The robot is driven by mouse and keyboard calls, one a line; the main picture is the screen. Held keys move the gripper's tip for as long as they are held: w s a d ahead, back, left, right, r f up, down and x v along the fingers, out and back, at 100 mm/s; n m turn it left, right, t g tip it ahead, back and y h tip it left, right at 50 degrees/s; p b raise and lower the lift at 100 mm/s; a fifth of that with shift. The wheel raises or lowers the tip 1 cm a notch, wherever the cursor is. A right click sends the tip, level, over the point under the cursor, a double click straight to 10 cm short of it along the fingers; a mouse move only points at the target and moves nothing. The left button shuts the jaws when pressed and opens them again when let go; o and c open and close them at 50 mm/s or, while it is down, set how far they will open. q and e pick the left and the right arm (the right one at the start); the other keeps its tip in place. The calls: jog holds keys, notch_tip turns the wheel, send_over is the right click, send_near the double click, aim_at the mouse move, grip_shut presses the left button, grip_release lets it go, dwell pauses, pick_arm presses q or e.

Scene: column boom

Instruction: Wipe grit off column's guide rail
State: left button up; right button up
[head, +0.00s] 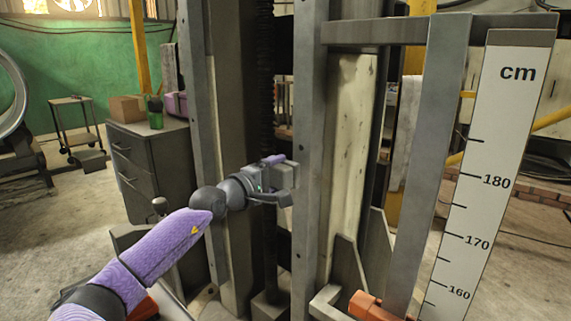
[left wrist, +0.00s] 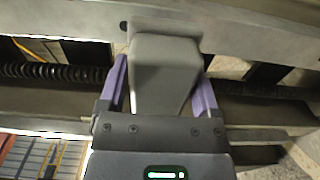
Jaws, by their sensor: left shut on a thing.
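The column's guide rail (head: 309,120) is a grey upright steel strip with small bolt holes, in the middle of the head view. In the left wrist view the rail (left wrist: 250,32) crosses the top of the picture. My left gripper (head: 277,179) is at the rail's left side, about halfway up the view. Its purple fingers are shut on a grey tapered pad (left wrist: 163,75). The pad's far end meets the rail in the left wrist view; whether it presses on it I cannot tell. No grit can be made out. My right gripper is out of view.
A dark threaded screw (head: 267,100) runs upright behind the gripper. A white cm scale (head: 485,190) and a grey post (head: 437,150) stand at the right. A drawer cabinet (head: 150,165) stands at the left, with a cardboard box (head: 127,108) on top.

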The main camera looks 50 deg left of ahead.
aim_at(271, 177)
pick_arm(q)
jog(key=shift+s+d+r, duration=0.1)
jog(key=shift+s, duration=0.55)
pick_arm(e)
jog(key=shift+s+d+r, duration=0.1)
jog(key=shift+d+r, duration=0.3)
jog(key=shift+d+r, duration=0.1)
pick_arm(q)
jog(key=shift+s+d+p, duration=0.1)
jog(key=shift+s+p, duration=0.75)
jog(key=shift+s, duration=0.65)
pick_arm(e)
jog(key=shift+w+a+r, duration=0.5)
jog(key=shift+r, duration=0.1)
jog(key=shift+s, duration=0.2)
